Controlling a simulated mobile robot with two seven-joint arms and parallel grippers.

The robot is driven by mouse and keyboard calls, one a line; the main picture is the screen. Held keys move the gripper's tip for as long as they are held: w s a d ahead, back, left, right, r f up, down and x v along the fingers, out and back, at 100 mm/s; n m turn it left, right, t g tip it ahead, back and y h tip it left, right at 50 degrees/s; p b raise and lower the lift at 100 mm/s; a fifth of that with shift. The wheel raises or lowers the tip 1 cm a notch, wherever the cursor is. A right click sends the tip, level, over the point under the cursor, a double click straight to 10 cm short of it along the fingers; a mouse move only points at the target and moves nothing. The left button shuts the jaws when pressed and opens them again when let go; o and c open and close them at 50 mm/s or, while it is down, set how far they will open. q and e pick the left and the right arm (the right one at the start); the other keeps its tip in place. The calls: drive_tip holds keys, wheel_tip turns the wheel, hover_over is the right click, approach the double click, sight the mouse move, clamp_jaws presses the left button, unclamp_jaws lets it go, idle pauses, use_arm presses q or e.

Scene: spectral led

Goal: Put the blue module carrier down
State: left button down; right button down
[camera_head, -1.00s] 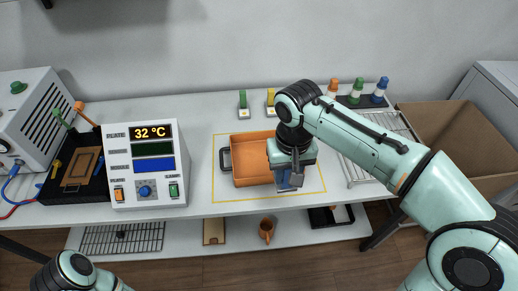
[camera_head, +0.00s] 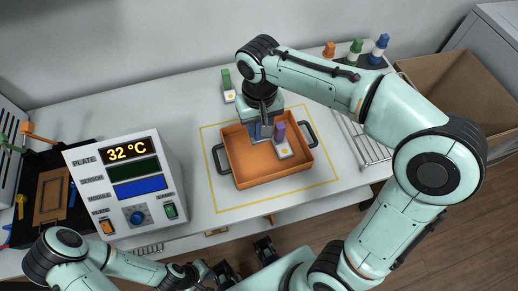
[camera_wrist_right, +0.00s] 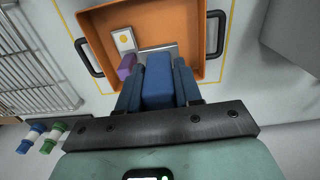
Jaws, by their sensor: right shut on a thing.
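My right gripper (camera_head: 262,122) is over the back part of an orange tray (camera_head: 243,180) and shut on the blue module carrier. The carrier's blue block (camera_wrist_right: 157,84) shows between the fingers in the right wrist view, with its grey base just beyond. The carrier is inside the tray's outline; I cannot tell whether it touches the tray floor. A purple module carrier (camera_head: 280,133) on a pale base stands beside it in the tray. My left gripper (camera_head: 245,260) is low at the front, apart from the table things, fingers apart and empty.
A yellow line (camera_head: 212,165) frames the tray. A green carrier (camera_head: 227,82) stands behind. Orange, green and blue-topped bottles (camera_head: 378,50) stand back right by a wire rack (camera_head: 365,140). A white display box (camera_head: 130,185) stands left; a cardboard box (camera_head: 460,85) is right.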

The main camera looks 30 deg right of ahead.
wheel_tip(320, 180, down, 14)
drive_tip(key=shift+f+b, duration=0.25)
drive_tip(key=shift+b, duration=0.7)
drive_tip(key=shift+w+f, duration=0.1)
drive_tip(key=shift+f, duration=0.15)
drive_tip(key=c, duration=0.8)
unclamp_jaws()
drive_tip(key=shift+r, duration=0.1)
drive_tip(key=shift+o, duration=0.2)
drive_tip(key=shift+r, duration=0.4)
wheel_tip(320, 180, up, 12)
drive_tip(key=shift+f+p, duration=0.25)
drive_tip(key=shift+p, duration=0.7)
